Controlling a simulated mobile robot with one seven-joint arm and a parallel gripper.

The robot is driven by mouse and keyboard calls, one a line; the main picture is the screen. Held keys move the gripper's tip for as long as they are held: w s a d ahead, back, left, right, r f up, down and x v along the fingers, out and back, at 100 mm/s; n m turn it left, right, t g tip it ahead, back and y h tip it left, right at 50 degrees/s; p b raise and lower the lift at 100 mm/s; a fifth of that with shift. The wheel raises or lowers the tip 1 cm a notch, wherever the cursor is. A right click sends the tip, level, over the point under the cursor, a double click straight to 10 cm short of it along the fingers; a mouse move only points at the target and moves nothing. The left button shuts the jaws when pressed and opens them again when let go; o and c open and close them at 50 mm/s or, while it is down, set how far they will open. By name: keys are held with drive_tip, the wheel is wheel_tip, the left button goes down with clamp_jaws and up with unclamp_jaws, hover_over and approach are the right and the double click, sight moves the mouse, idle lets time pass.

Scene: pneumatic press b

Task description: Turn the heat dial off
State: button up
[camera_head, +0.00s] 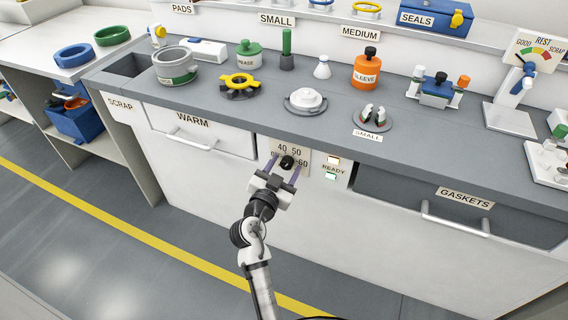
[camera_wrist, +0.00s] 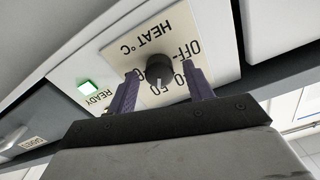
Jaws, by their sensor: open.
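The heat dial is a round black knob (camera_head: 287,162) on a cream panel (camera_head: 303,158) in the cabinet front, with temperature markings around it. In the wrist view the black knob (camera_wrist: 160,72) stands between my two purple fingers, and the panel's "HEAT °C" and "OFF" lettering appears upside down. A pale line marks the knob. My gripper (camera_head: 282,170) is open, one finger on each side of the knob; it also shows in the wrist view (camera_wrist: 160,90). I cannot tell whether either finger touches the knob. Part of the scale is hidden behind the knob and fingers.
Right of the dial are an amber light (camera_head: 333,160) and a lit green light (camera_head: 330,176) labelled READY. The WARM drawer (camera_head: 200,135) is left, and the GASKETS drawer (camera_head: 450,215) right. The counter edge overhangs above. The floor in front is clear.

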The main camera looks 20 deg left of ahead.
drive_tip(key=shift+w, duration=0.1)
drive_tip(key=c, duration=1)
